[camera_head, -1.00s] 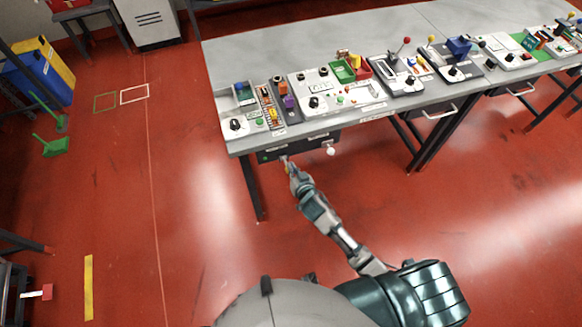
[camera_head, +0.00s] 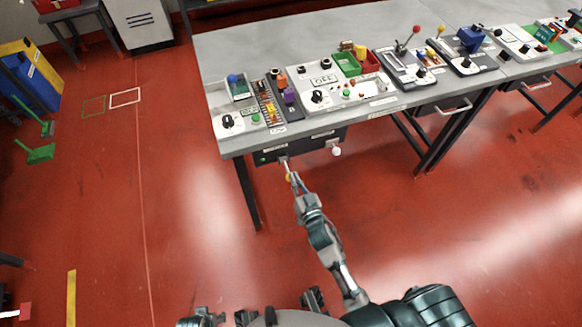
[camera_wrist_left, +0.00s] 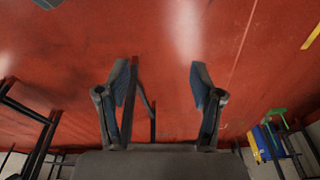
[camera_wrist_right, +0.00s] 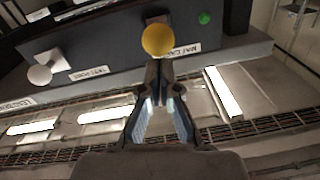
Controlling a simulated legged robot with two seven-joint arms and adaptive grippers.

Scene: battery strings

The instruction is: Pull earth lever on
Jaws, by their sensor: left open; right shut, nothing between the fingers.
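A dark panel (camera_head: 268,157) hangs under the near left edge of the workbench. A lever with a yellow ball knob (camera_wrist_right: 158,40) sticks out of it beside a small label, and the knob also shows in the head view (camera_head: 288,177). A second lever with a white ball knob (camera_wrist_right: 40,75) is on the same panel, also in the head view (camera_head: 336,152). The labels are too blurred to read surely. My right gripper (camera_wrist_right: 158,75) is shut and empty, its tips right at the yellow knob; contact is unclear. My left gripper (camera_wrist_left: 160,80) is open and empty over the floor.
A green light (camera_wrist_right: 204,18) is on the panel near the yellow knob. The workbench (camera_head: 240,55) carries several control boxes above. Its dark leg (camera_head: 248,195) stands left of my right arm. The red floor in front is clear.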

